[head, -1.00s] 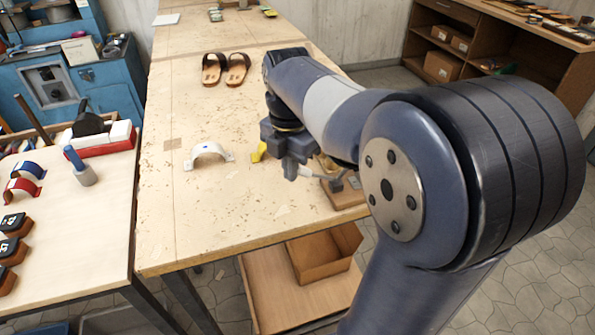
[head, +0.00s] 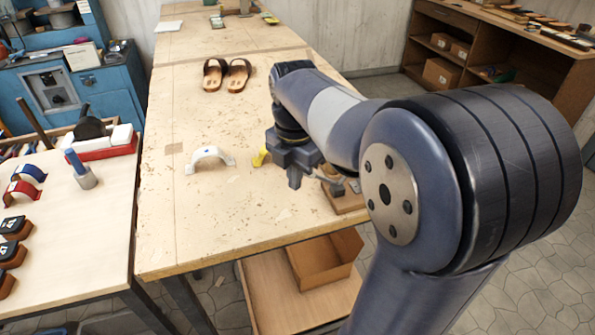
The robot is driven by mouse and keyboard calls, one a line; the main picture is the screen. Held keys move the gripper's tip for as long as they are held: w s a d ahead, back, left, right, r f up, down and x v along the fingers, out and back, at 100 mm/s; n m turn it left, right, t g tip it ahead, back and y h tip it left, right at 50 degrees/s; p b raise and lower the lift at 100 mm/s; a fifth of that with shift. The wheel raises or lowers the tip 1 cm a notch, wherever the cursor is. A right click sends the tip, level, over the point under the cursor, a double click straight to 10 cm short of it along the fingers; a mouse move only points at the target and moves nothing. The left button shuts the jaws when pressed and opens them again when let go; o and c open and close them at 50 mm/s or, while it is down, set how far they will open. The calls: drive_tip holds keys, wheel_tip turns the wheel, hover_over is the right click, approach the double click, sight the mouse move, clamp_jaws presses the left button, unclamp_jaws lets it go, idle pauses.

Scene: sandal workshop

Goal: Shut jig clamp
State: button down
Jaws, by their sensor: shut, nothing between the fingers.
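The jig (head: 347,203) is a wooden block near the right edge of the workbench, partly hidden behind my arm. Metal clamp parts (head: 337,188) show on top of it; whether the clamp is open or shut cannot be made out. My gripper (head: 294,180) points down beside the jig, just left of the clamp parts. Its fingers are shut and hold nothing. Whether they touch the clamp cannot be told.
A white strap (head: 210,154) and a small yellow piece (head: 259,157) lie on the workbench (head: 215,220), left of my gripper. A pair of sandals (head: 227,75) lies farther back. A side table (head: 80,245) with straps and soles stands at left. The bench's front left is clear.

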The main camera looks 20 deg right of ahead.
drive_tip(key=shift+w+d, duration=0.25)
drive_tip(key=shift+d, duration=0.8)
drive_tip(key=shift+s, duration=0.1)
drive_tip(key=shift+d+r+p, duration=0.2)
drive_tip(key=shift+d+p, duration=0.15)
drive_tip(key=shift+p, duration=0.05)
drive_tip(key=shift+d+r+p, duration=0.2)
drive_tip(key=shift+d+p, duration=0.1)
drive_tip(key=shift+d, duration=0.65)
drive_tip(key=shift+d+r, duration=0.15)
drive_tip(key=shift+d, duration=0.25)
drive_tip(key=r+p, duration=0.5)
drive_tip(key=a+r+p, duration=0.1)
drive_tip(key=r+p, duration=0.1)
drive_tip(key=shift+a+r+p, duration=0.1)
drive_tip(key=shift+r+p, duration=0.2)
drive_tip(key=shift+r, duration=0.05)
